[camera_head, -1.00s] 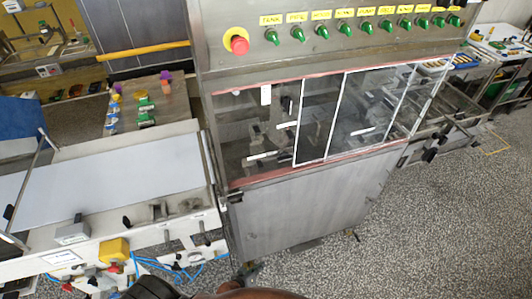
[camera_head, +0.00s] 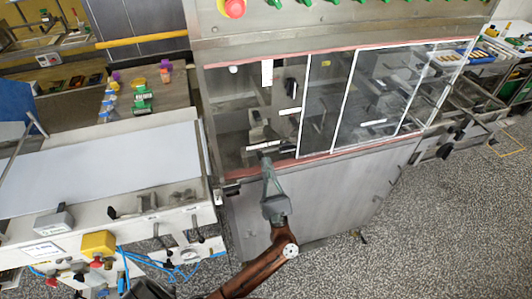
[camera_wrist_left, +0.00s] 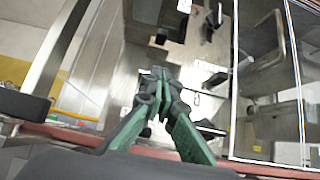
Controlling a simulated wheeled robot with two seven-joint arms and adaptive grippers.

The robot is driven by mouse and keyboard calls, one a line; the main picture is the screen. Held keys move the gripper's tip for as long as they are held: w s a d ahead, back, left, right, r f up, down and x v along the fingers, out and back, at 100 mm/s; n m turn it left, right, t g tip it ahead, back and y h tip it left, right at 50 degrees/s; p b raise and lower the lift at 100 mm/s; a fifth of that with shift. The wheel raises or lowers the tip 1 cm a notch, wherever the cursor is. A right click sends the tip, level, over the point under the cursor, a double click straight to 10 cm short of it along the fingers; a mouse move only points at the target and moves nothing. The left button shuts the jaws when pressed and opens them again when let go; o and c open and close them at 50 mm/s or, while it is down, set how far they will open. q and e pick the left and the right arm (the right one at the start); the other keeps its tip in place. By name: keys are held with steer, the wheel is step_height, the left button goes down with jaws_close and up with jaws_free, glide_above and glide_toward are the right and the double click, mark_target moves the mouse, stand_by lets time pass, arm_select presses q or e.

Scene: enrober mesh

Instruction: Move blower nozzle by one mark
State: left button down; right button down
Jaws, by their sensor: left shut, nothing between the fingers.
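My left gripper (camera_head: 268,164) is in front of the left part of the machine's window opening, at its lower red edge. Its green fingers are shut and hold nothing. In the left wrist view the fingertips (camera_wrist_left: 158,84) are together, pointing into the enclosure. Inside are metal brackets, dark handles (camera_head: 290,90) and white labels (camera_head: 267,72). I cannot tell for certain which part is the blower nozzle or read its marks. One low fitting (camera_head: 262,136) lies just beyond the fingertips in the head view. My right gripper is not in view.
White-framed clear panels (camera_head: 330,90) cover the window's middle and right; one edge (camera_wrist_left: 298,80) is right of my fingers. A steel cabinet front (camera_head: 310,200) is below. A white conveyor belt (camera_head: 100,180) is at left. A red button (camera_head: 232,8) sits above.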

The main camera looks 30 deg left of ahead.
arm_select(q)
steer(key=p+x, duration=0.1)
steer(key=x, duration=0.8)
steer(key=shift+r, duration=0.1)
